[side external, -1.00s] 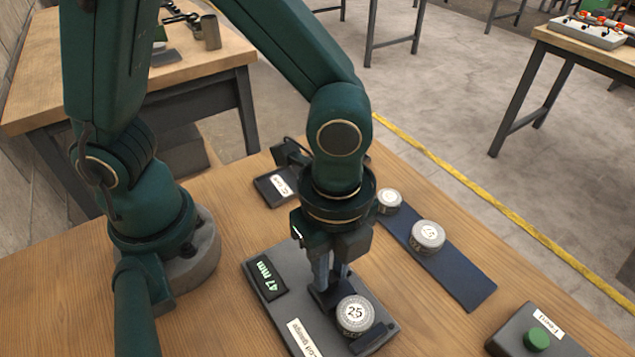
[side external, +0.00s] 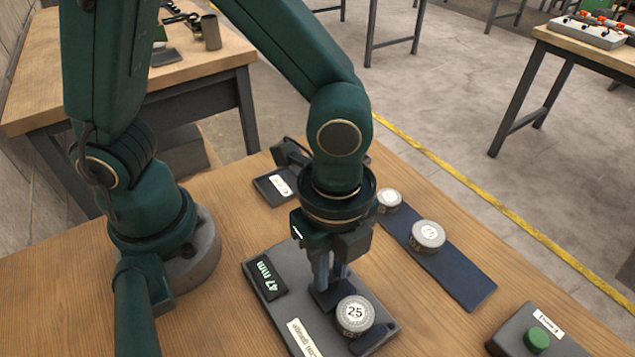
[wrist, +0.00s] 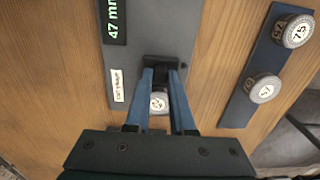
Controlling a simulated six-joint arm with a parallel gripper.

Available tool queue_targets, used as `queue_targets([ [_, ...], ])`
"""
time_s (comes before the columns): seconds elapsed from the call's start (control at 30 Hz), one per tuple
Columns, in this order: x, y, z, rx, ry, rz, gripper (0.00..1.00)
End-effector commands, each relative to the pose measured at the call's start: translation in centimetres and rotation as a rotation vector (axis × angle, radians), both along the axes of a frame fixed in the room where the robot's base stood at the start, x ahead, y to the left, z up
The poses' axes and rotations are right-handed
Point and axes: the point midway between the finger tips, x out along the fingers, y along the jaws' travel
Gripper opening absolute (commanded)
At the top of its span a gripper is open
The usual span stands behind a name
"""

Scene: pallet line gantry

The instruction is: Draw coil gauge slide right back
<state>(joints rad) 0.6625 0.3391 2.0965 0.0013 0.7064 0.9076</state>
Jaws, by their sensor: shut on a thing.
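The coil gauge (side external: 284,304) is a grey plate with a lit display (side external: 266,277) reading 47 mm; it also shows in the wrist view (wrist: 188,28). A coil marked 25 (side external: 355,317) sits on it, between the dark slide (side external: 325,298) and a dark block (side external: 372,340) at the plate's right front end. My gripper (side external: 328,284) points down with its fingers shut on the slide. In the wrist view, the fingertips (wrist: 161,72) flank the slide (wrist: 160,61), and the coil (wrist: 159,101) shows between the fingers. The fingers partly hide the slide in the side view.
A blue strip (side external: 468,284) holds more coils (side external: 428,236), (side external: 389,201) behind and right of my gripper. A box with a green button (side external: 537,338) stands at the front right. A small dark labelled device (side external: 276,186) stands behind. Bare wood lies left of the gauge.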

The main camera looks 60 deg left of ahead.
Motion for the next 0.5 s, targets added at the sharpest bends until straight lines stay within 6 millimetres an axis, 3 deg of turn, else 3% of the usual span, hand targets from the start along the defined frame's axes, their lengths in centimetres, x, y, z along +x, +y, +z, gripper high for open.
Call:
queue_targets([
  [0.27, 0.0, 0.0, 0.1, -0.002, -0.002, 0.001, 0.0],
  [0.5, 0.2, 2.7, 0.1, -0.003, -0.002, 0.008, 0.0],
])
